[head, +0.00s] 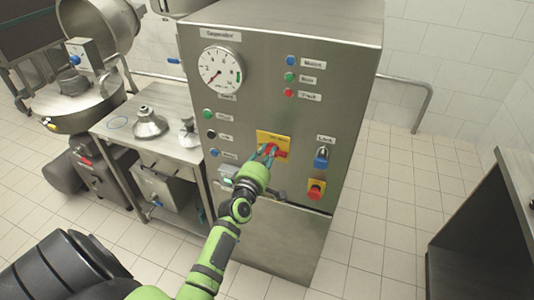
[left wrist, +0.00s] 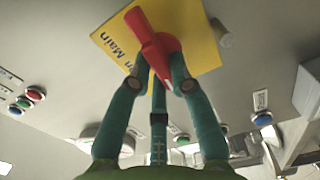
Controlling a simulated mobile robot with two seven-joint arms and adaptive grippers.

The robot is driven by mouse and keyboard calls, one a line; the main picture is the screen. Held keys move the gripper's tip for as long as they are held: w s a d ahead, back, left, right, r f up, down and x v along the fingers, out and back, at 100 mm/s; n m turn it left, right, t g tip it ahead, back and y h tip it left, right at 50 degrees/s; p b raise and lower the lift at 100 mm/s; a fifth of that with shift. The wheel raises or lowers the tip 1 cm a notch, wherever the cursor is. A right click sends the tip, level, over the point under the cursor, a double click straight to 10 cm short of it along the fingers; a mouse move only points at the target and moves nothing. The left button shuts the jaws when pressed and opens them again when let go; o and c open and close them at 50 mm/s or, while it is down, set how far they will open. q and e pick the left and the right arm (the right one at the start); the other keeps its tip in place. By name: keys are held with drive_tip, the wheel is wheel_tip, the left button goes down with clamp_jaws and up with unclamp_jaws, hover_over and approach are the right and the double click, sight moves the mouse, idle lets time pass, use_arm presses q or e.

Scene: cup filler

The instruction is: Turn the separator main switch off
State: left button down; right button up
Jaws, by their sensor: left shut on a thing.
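The separator cabinet (head: 262,100) stands in the middle of the head view, with its main switch (head: 281,152) low on the front panel. The switch is a red handle on a yellow plate (head: 262,135). In the left wrist view the red handle (left wrist: 148,35) sits slanted on the yellow plate (left wrist: 205,50), which reads "Main". My left gripper (head: 268,155) is at the switch, its teal fingers shut on the red handle; the fingers (left wrist: 160,82) flank it in the wrist view. My right gripper is not in view.
A round gauge (head: 220,70) and several coloured buttons are on the panel. A blue lock knob (head: 321,158) and a red-and-yellow stop button (head: 315,189) sit right of the switch. A steel table (head: 150,105) stands left. Open floor (head: 385,180) lies right.

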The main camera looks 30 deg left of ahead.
use_arm(q)
drive_tip(key=shift+n, duration=0.5)
drive_tip(key=c, duration=1.1)
unclamp_jaws()
drive_tip(key=shift+s, duration=0.1)
drive_tip(key=v, duration=1.2)
drive_tip(key=shift+f, duration=0.1)
